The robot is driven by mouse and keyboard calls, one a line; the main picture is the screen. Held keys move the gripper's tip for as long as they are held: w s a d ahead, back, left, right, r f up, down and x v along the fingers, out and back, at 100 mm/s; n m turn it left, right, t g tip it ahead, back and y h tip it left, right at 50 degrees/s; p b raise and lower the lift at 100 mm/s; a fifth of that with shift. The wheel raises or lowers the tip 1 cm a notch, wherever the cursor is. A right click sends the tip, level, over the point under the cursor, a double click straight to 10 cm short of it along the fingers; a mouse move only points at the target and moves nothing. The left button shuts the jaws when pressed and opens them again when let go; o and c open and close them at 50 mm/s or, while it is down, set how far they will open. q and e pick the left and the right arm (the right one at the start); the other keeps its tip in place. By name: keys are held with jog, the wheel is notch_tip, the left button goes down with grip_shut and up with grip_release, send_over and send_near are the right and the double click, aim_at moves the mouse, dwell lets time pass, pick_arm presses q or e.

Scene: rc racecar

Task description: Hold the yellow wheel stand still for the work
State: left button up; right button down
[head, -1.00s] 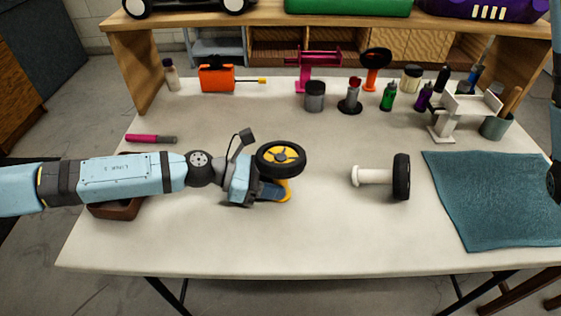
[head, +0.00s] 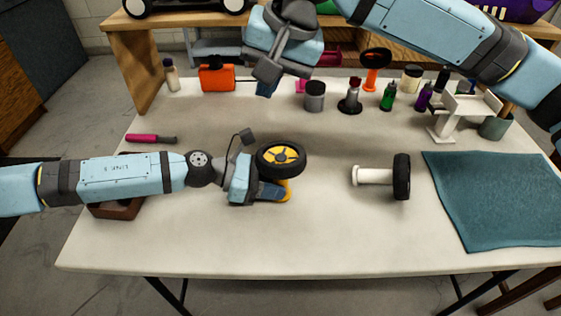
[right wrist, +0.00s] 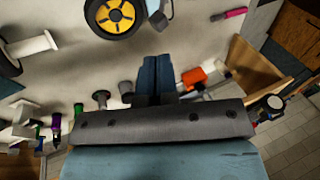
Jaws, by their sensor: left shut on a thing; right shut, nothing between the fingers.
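The yellow wheel stand (head: 285,194) stands upright on the table, left of the middle. A black tyre with a yellow hub (head: 281,158) sits on top and hides most of it; the wheel also shows in the right wrist view (right wrist: 116,14). My left gripper (head: 275,191) is shut on the stand's post, low beneath the tyre; the exact contact is partly hidden. My right gripper (head: 265,89) is shut and empty, above the back of the table. Its closed blue fingers show in the right wrist view (right wrist: 157,72), apart from the wheel.
A white stand (head: 373,176) with a black wheel (head: 402,177) lies right of the yellow one. A teal cloth (head: 495,200) covers the right side. Several jars, bottles and an orange box (head: 216,78) line the back. The front of the table is clear.

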aim_at(281, 166)
jog(key=s+d+f+h, duration=0.2)
jog(key=s+f+h, duration=0.1)
jog(key=f+h, duration=0.1)
jog(key=shift+s+f, duration=0.15)
jog(key=shift+f, duration=0.45)
jog(key=shift+w+f, duration=0.2)
jog(key=shift+f, duration=1.5)
jog(key=shift+w+f, duration=0.15)
jog(key=shift+f, duration=1.65)
jog(key=shift+f, duration=1.2)
jog(key=s, duration=0.1)
jog(key=s+r, duration=0.1)
jog(key=s, duration=0.1)
